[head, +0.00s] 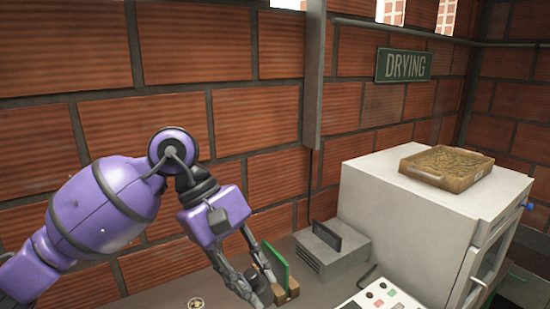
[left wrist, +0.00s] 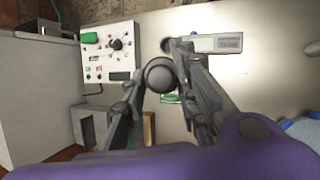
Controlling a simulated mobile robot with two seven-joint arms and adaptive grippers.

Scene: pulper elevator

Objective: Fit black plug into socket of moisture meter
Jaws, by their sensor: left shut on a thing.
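My left gripper (head: 261,291) reaches down to the worktop in the head view, beside a green upright card (head: 277,266). In the left wrist view its fingers (left wrist: 163,80) close around a round black thing, which looks like the black plug (left wrist: 160,74). Its far end is hidden, and I cannot tell whether it touches anything. Beyond the fingertips lies a pale grey device with a display, probably the moisture meter (left wrist: 218,43). A small dark round spot sits at its left end, partly behind a finger; I cannot tell whether it is the socket. My right gripper is not in view.
A white control panel (left wrist: 108,50) with knobs stands left of the fingers in the wrist view. A grey slotted box (head: 322,248) and a large pale cabinet (head: 405,215) with a tray (head: 446,165) on top stand right in the head view. Bare worktop (left wrist: 270,80) lies right of the fingers.

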